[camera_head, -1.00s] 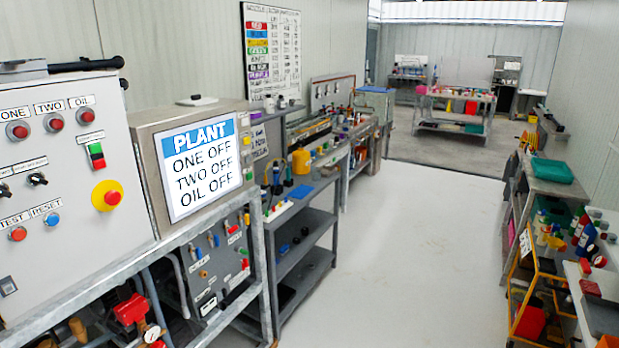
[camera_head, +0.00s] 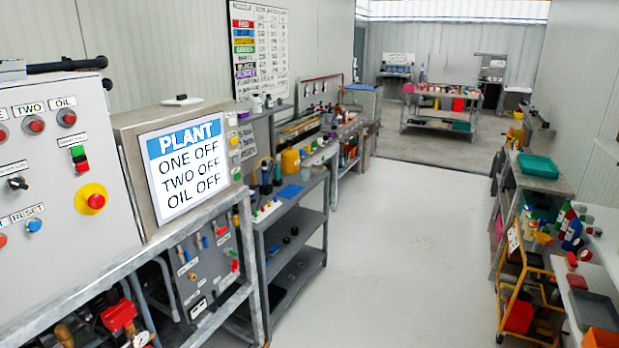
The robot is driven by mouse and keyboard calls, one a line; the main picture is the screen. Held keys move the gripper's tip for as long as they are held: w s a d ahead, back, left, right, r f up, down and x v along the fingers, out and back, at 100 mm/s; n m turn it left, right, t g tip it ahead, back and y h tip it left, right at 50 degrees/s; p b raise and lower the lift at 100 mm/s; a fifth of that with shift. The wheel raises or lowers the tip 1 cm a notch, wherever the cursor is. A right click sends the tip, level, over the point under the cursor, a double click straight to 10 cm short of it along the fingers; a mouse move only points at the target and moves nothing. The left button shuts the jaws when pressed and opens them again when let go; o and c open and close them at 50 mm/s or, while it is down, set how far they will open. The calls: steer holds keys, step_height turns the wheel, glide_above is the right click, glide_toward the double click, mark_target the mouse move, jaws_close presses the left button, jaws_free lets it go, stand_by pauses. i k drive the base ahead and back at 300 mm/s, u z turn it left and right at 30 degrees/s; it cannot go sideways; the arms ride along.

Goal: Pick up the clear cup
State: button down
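I cannot make out a clear cup in this view. Many small objects on the benches are too small or too far away to tell apart. My gripper is not in the picture.
A grey control panel (camera_head: 60,240) and the PLANT sign (camera_head: 187,166) stand close on the left. Grey shelves (camera_head: 292,238) follow behind. An orange trolley (camera_head: 508,300) and a bench with a teal tray (camera_head: 538,165) line the right. The pale floor (camera_head: 400,260) between is clear towards a far table (camera_head: 440,118).

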mark_target(306, 175)
steer(key=z, duration=1)
steer(key=i, duration=3.25)
